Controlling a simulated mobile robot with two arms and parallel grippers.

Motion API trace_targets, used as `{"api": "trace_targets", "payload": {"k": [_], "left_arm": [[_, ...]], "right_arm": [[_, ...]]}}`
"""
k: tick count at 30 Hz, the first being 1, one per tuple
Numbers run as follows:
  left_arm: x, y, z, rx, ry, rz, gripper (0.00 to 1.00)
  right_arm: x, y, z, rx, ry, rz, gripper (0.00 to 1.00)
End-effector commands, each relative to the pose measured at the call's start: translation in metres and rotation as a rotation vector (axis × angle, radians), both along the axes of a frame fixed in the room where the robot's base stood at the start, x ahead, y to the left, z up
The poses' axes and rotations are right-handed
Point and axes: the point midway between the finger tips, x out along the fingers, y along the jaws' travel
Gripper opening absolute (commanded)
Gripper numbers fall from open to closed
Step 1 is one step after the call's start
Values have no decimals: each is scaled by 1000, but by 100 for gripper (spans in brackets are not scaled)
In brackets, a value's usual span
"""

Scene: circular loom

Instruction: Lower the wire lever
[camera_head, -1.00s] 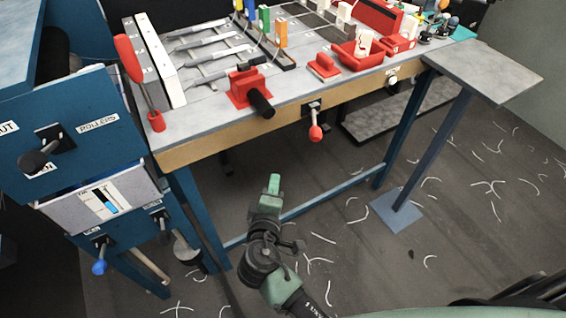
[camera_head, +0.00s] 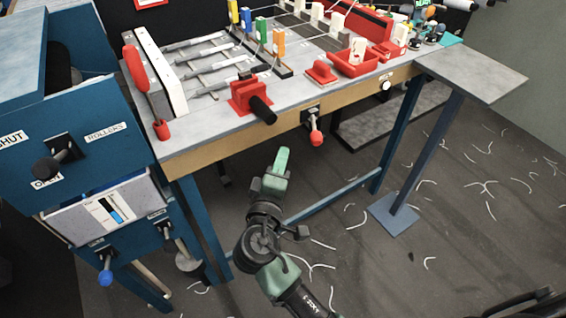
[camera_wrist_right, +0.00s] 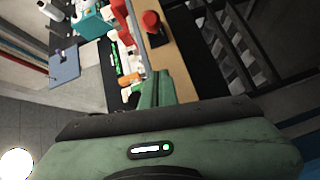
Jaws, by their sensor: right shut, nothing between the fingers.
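My right gripper (camera_head: 280,160) is shut and empty, in front of the table and below its front edge. Its green fingers (camera_wrist_right: 154,90) also show closed in the right wrist view. A lever with a red knob (camera_head: 316,138) hangs from a dark mount on the table's front edge, to the right of the gripper and apart from it. On the blue cabinet at left are a black-handled lever (camera_head: 50,168) beside the labels ROLLERS and OPEN, and a blue-knobbed lever (camera_head: 105,276) lower down. I cannot read which one is the wire lever. My left gripper is not in view.
The table (camera_head: 205,135) carries a red clamp with a black handle (camera_head: 262,108), a red tray (camera_head: 352,66) and metal bars. A grey side shelf (camera_head: 475,72) juts out at right. White scraps lie on the floor (camera_head: 470,220). The space before the table is open.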

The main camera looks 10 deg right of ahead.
Motion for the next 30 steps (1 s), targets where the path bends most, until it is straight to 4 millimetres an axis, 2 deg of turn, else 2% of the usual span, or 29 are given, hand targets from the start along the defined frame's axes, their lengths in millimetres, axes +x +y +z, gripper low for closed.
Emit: {"api": "trace_targets", "payload": {"k": [3, 8, 12, 16, 30], "left_arm": [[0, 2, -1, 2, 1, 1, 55], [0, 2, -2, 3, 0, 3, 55], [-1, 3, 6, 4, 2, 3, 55], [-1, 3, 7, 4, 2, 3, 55], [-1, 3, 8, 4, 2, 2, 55]], "right_arm": [[25, -11, 0, -2, -3, -2, 0], [55, -25, -2, -2, -3, -2, 0], [49, -47, -6, -4, 2, -1, 0], [47, -58, -9, -1, 0, 0, 0], [46, -63, -11, 0, 1, 1, 0]]}}
